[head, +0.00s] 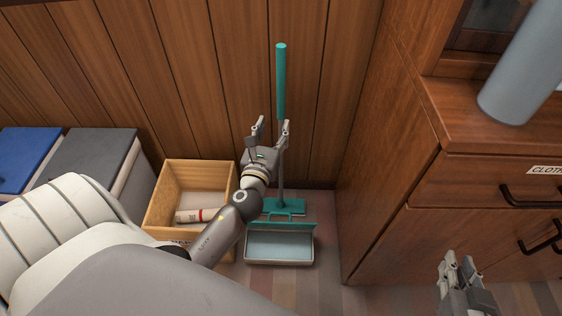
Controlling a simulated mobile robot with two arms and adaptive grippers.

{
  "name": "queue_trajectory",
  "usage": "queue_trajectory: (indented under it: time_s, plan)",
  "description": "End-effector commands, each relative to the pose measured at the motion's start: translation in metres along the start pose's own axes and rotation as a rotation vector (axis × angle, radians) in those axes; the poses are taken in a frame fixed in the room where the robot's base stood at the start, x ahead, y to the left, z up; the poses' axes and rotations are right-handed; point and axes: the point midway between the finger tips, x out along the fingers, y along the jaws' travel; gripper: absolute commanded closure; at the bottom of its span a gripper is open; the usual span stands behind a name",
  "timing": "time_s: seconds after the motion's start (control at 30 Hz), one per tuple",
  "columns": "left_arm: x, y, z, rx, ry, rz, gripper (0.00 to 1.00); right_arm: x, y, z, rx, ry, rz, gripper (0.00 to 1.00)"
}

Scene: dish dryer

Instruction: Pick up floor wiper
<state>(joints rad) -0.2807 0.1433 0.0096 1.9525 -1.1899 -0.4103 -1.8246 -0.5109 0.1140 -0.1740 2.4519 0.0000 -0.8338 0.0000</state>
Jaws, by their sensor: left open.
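The floor wiper stands upright against the wood wall, with a teal handle (281,85), a thin grey pole (281,178) and a teal foot (292,207) on the floor. My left gripper (271,130) is open and empty at the pole's upper part, just below the handle. Its right finger overlaps the pole in the head view; I cannot tell if they touch. My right gripper (459,262) is low at the right, away from the wiper, with its fingers close together; whether it is shut is unclear.
A teal and white dustpan (279,247) sits in front of the wiper's foot. A wooden box (165,200) with a white tube (190,216) stands left of it. Blue (25,155) and grey (95,155) lidded bins are further left. A wooden cabinet (400,240) blocks the right.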

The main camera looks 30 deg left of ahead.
Motion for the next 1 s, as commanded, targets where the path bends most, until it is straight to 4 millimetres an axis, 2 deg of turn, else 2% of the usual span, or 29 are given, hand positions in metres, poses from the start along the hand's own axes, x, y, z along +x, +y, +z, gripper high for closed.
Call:
queue_trajectory:
  time_s: [0.3, 0.53, 0.8, 1.0]
  plan:
    - [0.045, 0.001, 0.002, 0.008, -0.007, 0.001, 0.53, 0.001, -0.002, -0.013, 0.0, 0.064, -0.004, 0.81]
    - [0.058, 0.001, 0.001, 0.006, -0.006, 0.001, 0.53, 0.002, -0.003, -0.023, 0.0, 0.113, -0.007, 0.81]
    - [0.083, 0.003, -0.005, 0.005, -0.006, 0.001, 0.53, 0.0, -0.008, -0.062, 0.001, 0.321, -0.019, 0.81]
    - [0.102, 0.003, -0.005, 0.004, -0.005, 0.001, 0.53, -0.006, -0.011, -0.082, 0.003, 0.429, -0.026, 0.81]
